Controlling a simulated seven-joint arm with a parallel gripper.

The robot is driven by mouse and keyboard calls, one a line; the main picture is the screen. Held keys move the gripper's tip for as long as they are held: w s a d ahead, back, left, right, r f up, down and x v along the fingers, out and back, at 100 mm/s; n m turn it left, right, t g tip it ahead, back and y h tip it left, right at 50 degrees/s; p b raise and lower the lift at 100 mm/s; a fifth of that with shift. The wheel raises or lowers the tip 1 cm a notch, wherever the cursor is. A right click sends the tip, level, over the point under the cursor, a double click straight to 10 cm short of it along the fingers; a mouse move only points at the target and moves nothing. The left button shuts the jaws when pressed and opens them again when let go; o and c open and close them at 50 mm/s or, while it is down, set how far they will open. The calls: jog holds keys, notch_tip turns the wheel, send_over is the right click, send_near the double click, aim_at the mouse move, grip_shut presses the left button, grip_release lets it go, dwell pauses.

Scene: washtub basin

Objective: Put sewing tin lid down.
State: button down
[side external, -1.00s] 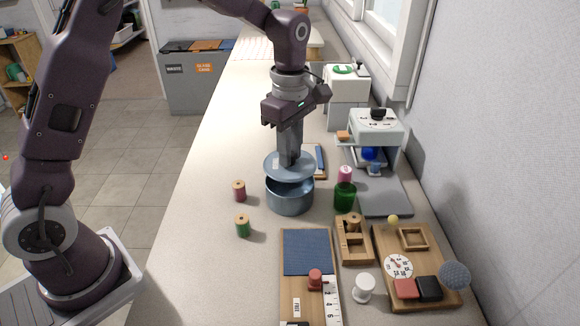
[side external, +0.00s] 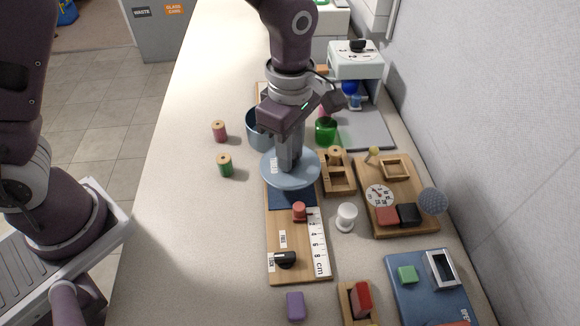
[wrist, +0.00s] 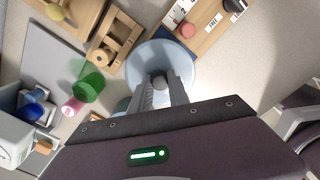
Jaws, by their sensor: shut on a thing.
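The sewing tin lid (side external: 306,172) is a light blue disc with a label at its left side. My gripper (side external: 290,160) is shut on the lid's knob and holds it roughly level over the far end of the wooden board, partly covering its navy pad (side external: 290,198). Whether the lid touches the pad is unclear. The blue tin (side external: 258,130) stands behind the lid, partly hidden by my arm. In the wrist view the lid (wrist: 187,62) lies beyond my gripper (wrist: 158,84), with the knob between the fingertips.
Red (side external: 219,132) and green (side external: 225,166) thread spools stand left of the tin. A slotted wooden holder (side external: 337,172) and a green glass (side external: 326,131) are close on the right. A red knob (side external: 299,211) and ruler (side external: 318,245) sit on the board. The counter's left side is clear.

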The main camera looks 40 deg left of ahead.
jog(key=shift+f, duration=2)
jog(key=c, duration=1.3)
grip_release()
jog(key=shift+f, duration=0.15)
jog(key=shift+o, duration=0.2)
